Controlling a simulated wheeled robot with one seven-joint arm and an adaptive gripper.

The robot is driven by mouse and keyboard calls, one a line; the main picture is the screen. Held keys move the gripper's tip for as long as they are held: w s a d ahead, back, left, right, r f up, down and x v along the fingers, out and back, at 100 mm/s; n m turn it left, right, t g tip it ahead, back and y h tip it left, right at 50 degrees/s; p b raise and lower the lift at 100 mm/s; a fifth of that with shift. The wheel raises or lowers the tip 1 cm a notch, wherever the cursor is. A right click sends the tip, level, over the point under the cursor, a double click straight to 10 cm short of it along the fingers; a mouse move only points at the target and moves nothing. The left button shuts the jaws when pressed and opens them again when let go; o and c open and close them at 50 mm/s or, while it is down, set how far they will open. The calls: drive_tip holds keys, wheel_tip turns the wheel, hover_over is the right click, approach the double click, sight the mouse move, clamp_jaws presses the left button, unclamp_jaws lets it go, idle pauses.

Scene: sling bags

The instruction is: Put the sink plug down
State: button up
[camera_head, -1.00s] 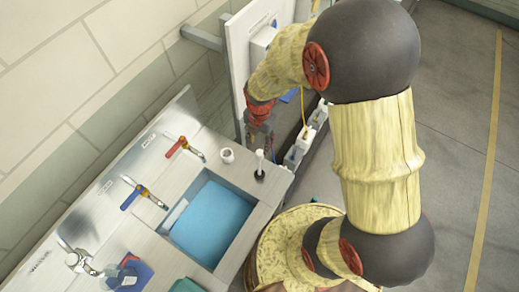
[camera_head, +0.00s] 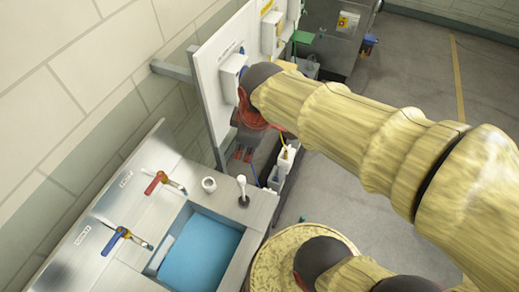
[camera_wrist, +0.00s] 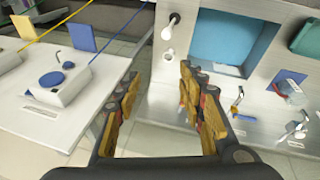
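The sink plug, which looks like a black disc with an upright white handle (camera_head: 242,187), stands on the counter beside the far right corner of the sink (camera_head: 230,260). It also shows in the wrist view (camera_wrist: 170,27), near the top. My gripper (camera_head: 243,153) points downward in front of the white wall panel, behind the counter's far end and apart from the plug. In the wrist view my gripper (camera_wrist: 158,80) has its fingers wide apart with nothing between them. Blue fills the sink's inside.
A small white cup (camera_head: 209,184) stands near the plug. Red-handled (camera_head: 163,184) and blue-handled (camera_head: 121,238) taps are along the counter. A white panel (camera_head: 215,95) with boxes rises behind my gripper. White bottles (camera_head: 285,162) stand right of it.

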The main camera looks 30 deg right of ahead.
drive_tip(key=s+r+m+t, duration=0.2)
drive_tip(key=s+r+m, duration=0.3)
drive_tip(key=s+m, duration=0.2)
drive_tip(key=shift+r+m, duration=0.3)
drive_tip(key=shift+m, duration=0.8)
drive_tip(key=shift+f, duration=0.1)
wheel_tip(320, 180, down, 27)
drive_tip(key=b, duration=2.7)
drive_tip(key=shift+f+b, duration=0.2)
drive_tip(key=shift+b, duration=0.1)
